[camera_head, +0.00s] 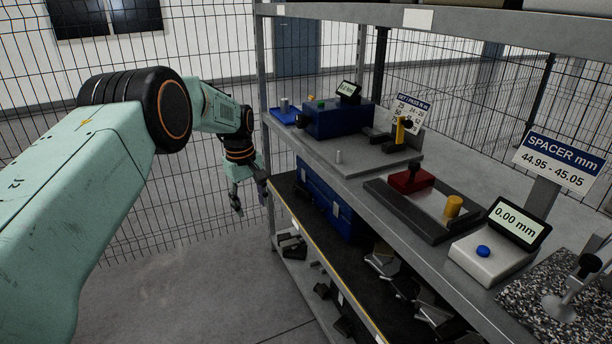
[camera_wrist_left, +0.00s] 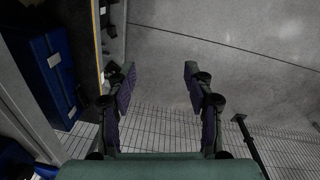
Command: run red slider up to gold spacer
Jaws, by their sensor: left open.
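The red slider (camera_head: 410,180) sits on a dark rail fixture (camera_head: 425,222) on the bench. It has a dark knob on top. The gold spacer (camera_head: 453,206) stands upright on the same fixture, to the right of the slider, with a gap between them. My left gripper (camera_head: 250,202) hangs left of the bench, below its top edge and well away from the slider. In the left wrist view my left gripper (camera_wrist_left: 156,85) is open with nothing between its fingers; floor and fence lie beyond. My right gripper is not seen.
A 0.00 mm display (camera_head: 517,222) stands right of the fixture, by a base with a blue button (camera_head: 483,250). A "SPACER mm" sign (camera_head: 557,162) is behind. A blue box (camera_head: 338,119) stands farther back. Blue cases (camera_wrist_left: 54,75) sit on the lower shelf. The floor left of the bench is clear.

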